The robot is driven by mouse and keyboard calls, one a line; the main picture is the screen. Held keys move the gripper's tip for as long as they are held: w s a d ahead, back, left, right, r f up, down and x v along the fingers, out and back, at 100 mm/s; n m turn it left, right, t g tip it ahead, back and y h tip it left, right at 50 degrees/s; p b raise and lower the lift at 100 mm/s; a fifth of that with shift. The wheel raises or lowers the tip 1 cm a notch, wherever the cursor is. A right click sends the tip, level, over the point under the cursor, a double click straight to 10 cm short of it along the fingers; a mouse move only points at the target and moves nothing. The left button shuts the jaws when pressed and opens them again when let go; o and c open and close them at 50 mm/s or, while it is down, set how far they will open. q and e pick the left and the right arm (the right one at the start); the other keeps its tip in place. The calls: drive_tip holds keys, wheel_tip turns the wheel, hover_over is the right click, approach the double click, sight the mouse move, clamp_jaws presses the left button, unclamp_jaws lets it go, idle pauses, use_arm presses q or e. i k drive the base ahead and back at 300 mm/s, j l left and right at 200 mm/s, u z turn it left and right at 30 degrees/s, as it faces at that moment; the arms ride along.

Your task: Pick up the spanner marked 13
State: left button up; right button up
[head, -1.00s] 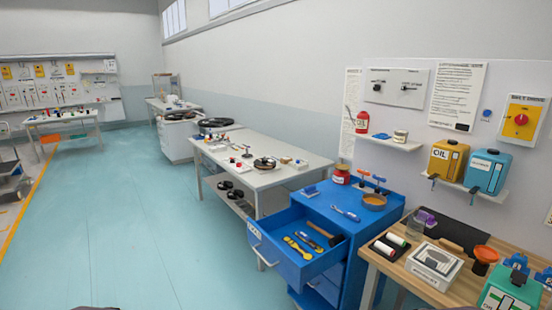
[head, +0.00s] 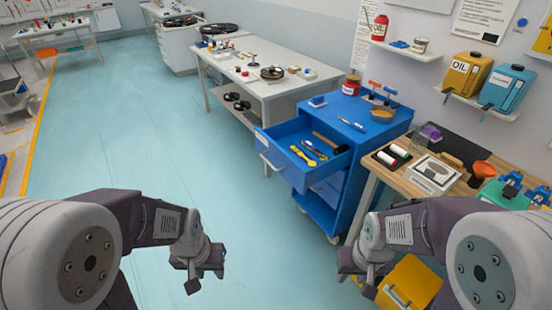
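A blue tool cabinet (head: 370,128) stands right of centre with its top drawer (head: 278,158) pulled out. In the drawer lie a yellow spanner-like tool (head: 302,155), a blue-handled tool (head: 314,149) and a dark-headed hammer (head: 328,142). A blue and silver tool, perhaps a spanner, (head: 351,124) lies on the cabinet top. No number is legible on any of them, so I cannot tell which is marked 13. My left gripper (head: 205,278) hangs over bare floor, empty, and looks open. My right gripper (head: 357,280) is in front of the cabinet, empty, and looks open.
A wooden bench (head: 447,185) with bottles and a boxed item is at the right. A yellow bin (head: 412,285) sits low behind my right forearm. A grey table (head: 268,88) stands beyond the cabinet. The floor (head: 140,130) to the left is clear.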

sight(356, 126)
drive_tip(key=i+l+u, duration=0.15)
drive_tip(key=i+l, duration=0.2)
drive_tip(key=i+l+u, duration=0.15)
drive_tip(key=i+l, duration=0.15)
drive_tip(key=i+l+u, duration=0.1)
drive_tip(key=i+l, duration=0.2)
drive_tip(key=l, duration=0.2)
drive_tip(key=i+l+u, duration=0.15)
drive_tip(key=l, duration=0.3)
drive_tip(key=i, duration=0.1)
